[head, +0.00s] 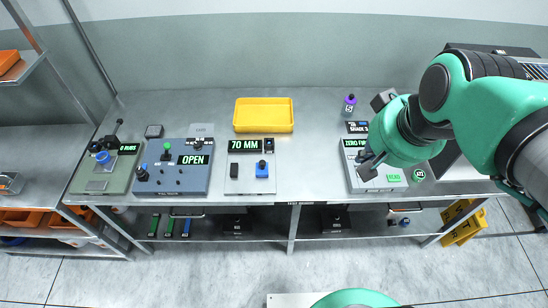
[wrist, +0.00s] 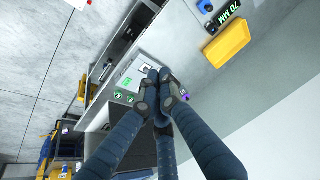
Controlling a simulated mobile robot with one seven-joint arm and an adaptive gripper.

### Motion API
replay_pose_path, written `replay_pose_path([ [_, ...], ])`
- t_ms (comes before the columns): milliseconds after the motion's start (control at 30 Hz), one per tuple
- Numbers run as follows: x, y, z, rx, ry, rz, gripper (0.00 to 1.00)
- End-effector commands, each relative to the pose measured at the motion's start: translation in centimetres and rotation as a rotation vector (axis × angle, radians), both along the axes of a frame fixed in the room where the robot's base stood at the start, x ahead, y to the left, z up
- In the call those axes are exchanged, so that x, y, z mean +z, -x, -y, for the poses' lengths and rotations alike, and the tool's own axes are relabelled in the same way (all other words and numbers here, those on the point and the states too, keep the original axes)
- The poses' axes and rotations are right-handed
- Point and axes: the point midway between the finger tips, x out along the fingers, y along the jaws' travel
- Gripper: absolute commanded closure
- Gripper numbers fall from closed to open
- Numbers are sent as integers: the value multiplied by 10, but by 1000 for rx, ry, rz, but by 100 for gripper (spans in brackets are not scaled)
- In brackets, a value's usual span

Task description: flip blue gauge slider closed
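The gauge panel (head: 248,184) is a pale plate at the middle of the bench with a "70 MM" display (head: 245,146). A blue slider block (head: 262,169) sits on its right half, with a dark knob on top. A dark block stands on its left half. In the wrist view the blue part (wrist: 205,6) and display (wrist: 230,12) show at the top edge. My gripper (head: 370,160) is well right of the gauge, over the white "ZERO" device. In the wrist view its dark fingers (wrist: 153,76) come together at the tips, with nothing visible between them.
The white device (head: 378,181) with a green button is under my gripper. A yellow tray (head: 264,115) is behind the gauge. A blue-grey "OPEN" panel (head: 173,183) stands left, and a purple-topped bottle (head: 349,105) at the back. Bare bench lies between gauge and white device.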

Motion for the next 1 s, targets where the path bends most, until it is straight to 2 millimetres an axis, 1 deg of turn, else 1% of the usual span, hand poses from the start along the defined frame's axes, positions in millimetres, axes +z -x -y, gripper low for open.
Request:
replay_pose_path([
  [33, 0, -7, -2, -14, -16, -20, 100],
  [267, -4, -38, -11, -84, -93, -100, 100],
  [567, -16, -79, -23, -180, -186, -208, 100],
  [767, -28, -107, -30, -247, -248, -280, 100],
  [1000, -46, -140, -38, -330, -317, -368, 100],
])
